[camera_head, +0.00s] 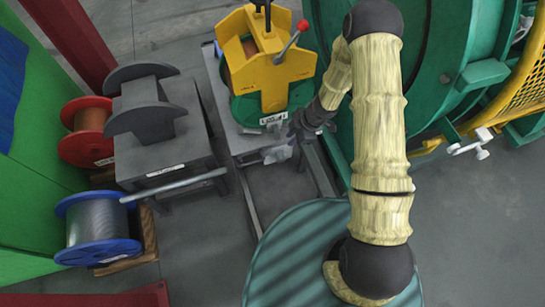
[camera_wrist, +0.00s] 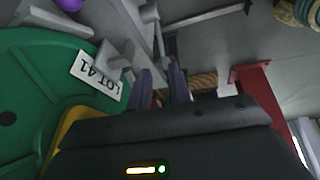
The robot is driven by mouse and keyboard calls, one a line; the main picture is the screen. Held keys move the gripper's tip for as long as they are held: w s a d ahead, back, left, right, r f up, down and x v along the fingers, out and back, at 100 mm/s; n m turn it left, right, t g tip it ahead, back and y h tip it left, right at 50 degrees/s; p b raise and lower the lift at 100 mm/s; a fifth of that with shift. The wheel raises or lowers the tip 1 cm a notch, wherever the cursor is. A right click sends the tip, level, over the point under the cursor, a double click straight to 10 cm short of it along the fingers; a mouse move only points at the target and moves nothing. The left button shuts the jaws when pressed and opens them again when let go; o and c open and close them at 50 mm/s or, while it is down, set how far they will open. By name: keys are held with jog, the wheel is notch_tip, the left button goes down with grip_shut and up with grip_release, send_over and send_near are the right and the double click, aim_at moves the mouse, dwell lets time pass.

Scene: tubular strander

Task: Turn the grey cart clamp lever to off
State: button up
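The grey cart (camera_head: 213,85) carries a green reel (camera_head: 243,108) with a yellow block (camera_head: 265,72) on top. Small light-grey clamp parts (camera_head: 277,154) sit at the cart's near edge, below the reel's label; I cannot tell the lever's exact setting. In the wrist view grey clamp parts (camera_wrist: 116,56) show beside the green reel (camera_wrist: 30,85) and its LOT 41 label. My gripper (camera_head: 305,130) is at the cart's near right corner, close to these parts. In the wrist view its two dark fingers (camera_wrist: 163,88) stand apart with nothing clearly between them.
A red-knobbed lever (camera_head: 291,41) rises from the yellow block. A large green machine (camera_head: 410,100) stands right of the cart. Open floor (camera_head: 480,230) lies at right.

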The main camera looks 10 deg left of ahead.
aim_at(272, 156)
jog(key=b+x, duration=0.9)
jog(key=x, duration=0.8)
jog(key=shift+a+f, duration=0.15)
jog(key=shift+f, duration=0.05)
grip_shut()
